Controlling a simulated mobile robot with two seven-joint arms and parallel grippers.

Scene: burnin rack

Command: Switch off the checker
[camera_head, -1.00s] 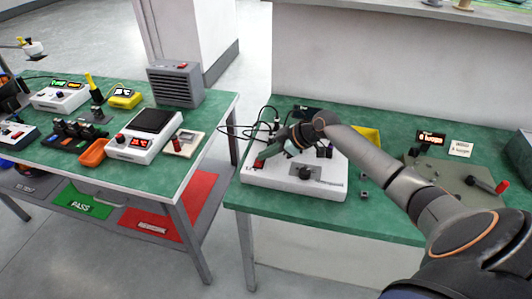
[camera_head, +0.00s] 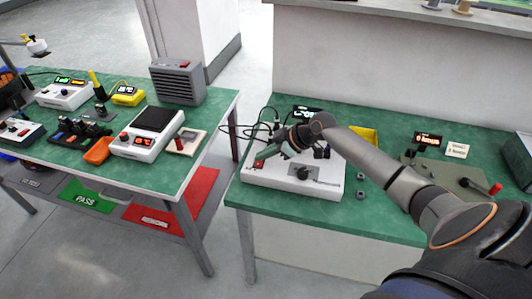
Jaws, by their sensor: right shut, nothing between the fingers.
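The checker appears to be the white box (camera_head: 270,181) on the right green table, with a dark knob plate on its top and a red switch (camera_head: 258,164) at its front left corner. My right arm reaches over it from the right. My right gripper (camera_head: 264,157) is shut and empty, its tips at or just above the red switch; I cannot tell whether they touch. The gripper and wrist hide part of the box's back. My left gripper is not in view.
Cables (camera_head: 240,130) run off the box's back left. A yellow bin (camera_head: 364,134) stands behind my arm. A grey-green panel with a red-handled lever (camera_head: 495,189) lies at right.

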